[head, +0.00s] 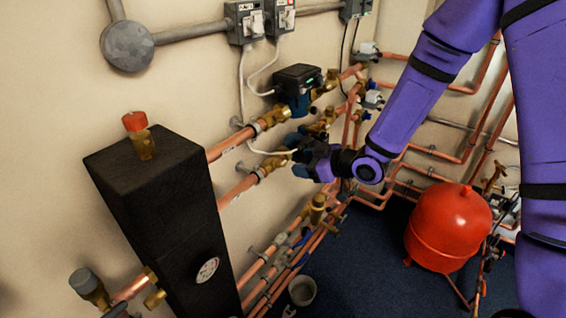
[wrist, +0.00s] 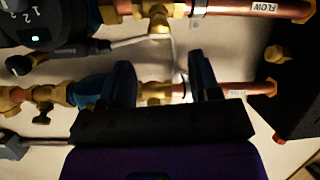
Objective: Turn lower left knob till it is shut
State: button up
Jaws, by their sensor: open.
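In the head view my gripper (head: 302,155) is at the lower pipe near the middle, below the dark pump (head: 297,88). It hides much of the fittings there. I cannot tell whether a finger touches the knob, nor how far the knob is turned.
A tall black box (head: 155,205) with a gauge stands to the left in the head view. A red tank (head: 450,228) is on the floor at right. A pale cable (head: 262,150) hangs near my gripper. More copper pipes run below; the floor in front is mostly clear.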

aim_at(284, 162)
jog(key=x, duration=0.8)
jog(key=c, duration=0.9)
